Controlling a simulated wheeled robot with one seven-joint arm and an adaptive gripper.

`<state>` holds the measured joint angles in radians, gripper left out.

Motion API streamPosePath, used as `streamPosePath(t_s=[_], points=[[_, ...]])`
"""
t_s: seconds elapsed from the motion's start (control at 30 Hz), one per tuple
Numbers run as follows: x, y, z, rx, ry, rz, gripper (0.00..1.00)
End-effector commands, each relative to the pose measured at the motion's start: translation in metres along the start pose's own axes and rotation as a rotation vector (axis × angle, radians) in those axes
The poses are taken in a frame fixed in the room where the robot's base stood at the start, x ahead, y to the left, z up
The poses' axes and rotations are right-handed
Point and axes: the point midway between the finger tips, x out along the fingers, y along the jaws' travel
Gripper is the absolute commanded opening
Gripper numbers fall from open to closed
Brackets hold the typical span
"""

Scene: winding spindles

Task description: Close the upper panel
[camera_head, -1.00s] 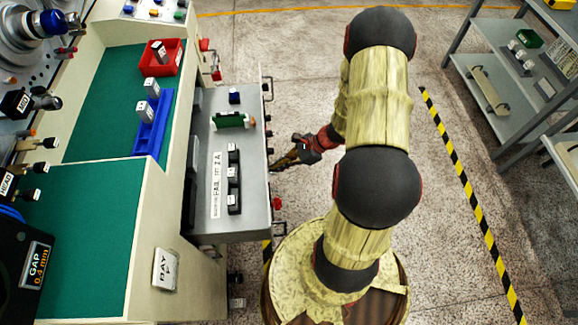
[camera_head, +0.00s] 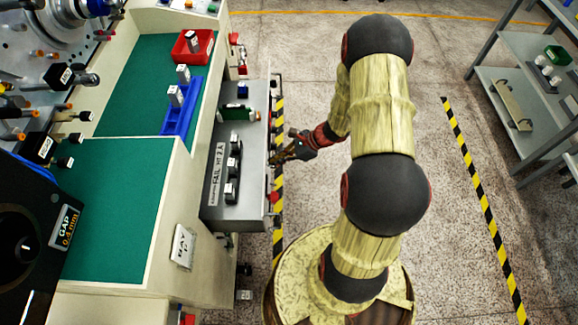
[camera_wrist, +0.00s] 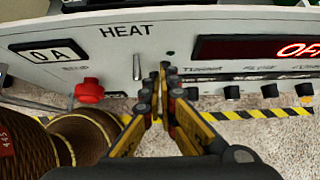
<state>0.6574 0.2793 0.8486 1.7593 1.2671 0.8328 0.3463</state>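The upper panel (camera_head: 252,190) is a grey pull-out drawer standing partly out from the right side of the cream bench. Its top carries a FAIL label, a green part and several dark blocks with pale caps. Its front (camera_wrist: 205,68) fills the top of the wrist view, with HEAT lettering, a red knob (camera_wrist: 89,91), a red lit display (camera_wrist: 262,46) and a row of black knobs. My gripper (camera_head: 280,156) is at the drawer's front; its fingertips (camera_wrist: 164,72) are together against or very near that face. I see nothing held between them.
The green-topped bench (camera_head: 110,205) holds a red bin (camera_head: 192,47) and a blue rack (camera_head: 181,117). A grey shelf unit (camera_head: 535,125) stands at the right. The floor between, with black-yellow tape (camera_head: 480,190), is open.

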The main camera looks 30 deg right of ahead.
Motion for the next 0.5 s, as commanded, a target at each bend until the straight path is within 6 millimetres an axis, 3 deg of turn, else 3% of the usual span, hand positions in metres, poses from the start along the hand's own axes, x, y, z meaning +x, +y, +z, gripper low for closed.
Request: streamPosePath(t_s=[0.5], points=[[0.101,-0.004,0.100,-0.005,-0.001,0.004,0.00]])
